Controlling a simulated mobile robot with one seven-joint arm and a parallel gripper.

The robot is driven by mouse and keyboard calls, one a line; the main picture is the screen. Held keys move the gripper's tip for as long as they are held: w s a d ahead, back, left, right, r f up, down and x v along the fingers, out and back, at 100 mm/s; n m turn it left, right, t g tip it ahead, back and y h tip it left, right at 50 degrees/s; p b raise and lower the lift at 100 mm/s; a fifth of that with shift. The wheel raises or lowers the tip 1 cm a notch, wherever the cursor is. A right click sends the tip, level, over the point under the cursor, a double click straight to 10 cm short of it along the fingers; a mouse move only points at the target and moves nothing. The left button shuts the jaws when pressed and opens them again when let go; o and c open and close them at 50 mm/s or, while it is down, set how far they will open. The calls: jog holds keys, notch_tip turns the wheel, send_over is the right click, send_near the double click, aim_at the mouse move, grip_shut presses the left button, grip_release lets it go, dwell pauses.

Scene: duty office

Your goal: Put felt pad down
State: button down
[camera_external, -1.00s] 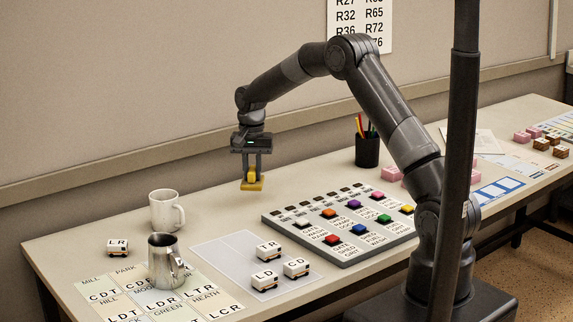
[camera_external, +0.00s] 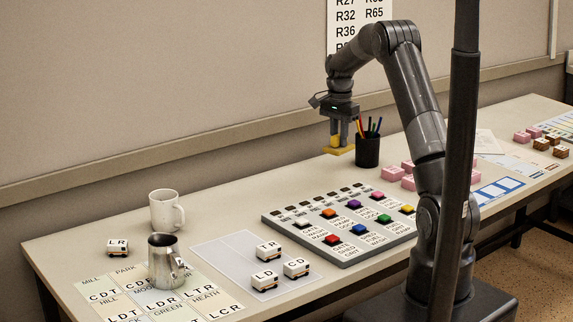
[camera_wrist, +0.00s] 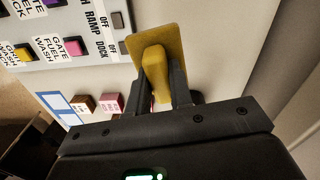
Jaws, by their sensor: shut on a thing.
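The felt pad is a flat yellow piece with a raised yellow grip block. It shows in the external view (camera_external: 339,150) and in the wrist view (camera_wrist: 140,43). My gripper (camera_external: 339,135) is shut on the pad's grip block (camera_wrist: 155,73), one finger on each side, and points down. The pad hangs level at the back of the table (camera_external: 225,219), just left of the pen cup. I cannot tell whether its underside touches the table top.
A black pen cup (camera_external: 368,152) with pens stands close to the right of my gripper. A grey button panel (camera_external: 345,253) lies in front. Pink blocks (camera_external: 393,174) are to the right. A white mug (camera_external: 164,212) and a metal jug (camera_external: 162,262) stand at left. The back-left table is clear.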

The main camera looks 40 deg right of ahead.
aim_at(352, 144)
jog(key=shift+m, duration=0.9)
jog(key=d, duration=0.2)
jog(key=s+d, duration=0.1)
jog(key=d, duration=0.1)
jog(key=shift+d+f, duration=0.15)
jog(key=w+a+f, duration=0.4)
jog(key=w+a, duration=0.1)
jog(key=w+a+f, duration=0.2)
jog(key=w, duration=0.1)
jog(key=shift+a+f, duration=0.3)
jog(key=shift+f, duration=2)
jog(key=shift+f, duration=0.1)
jog(key=c, duration=1.3)
grip_release()
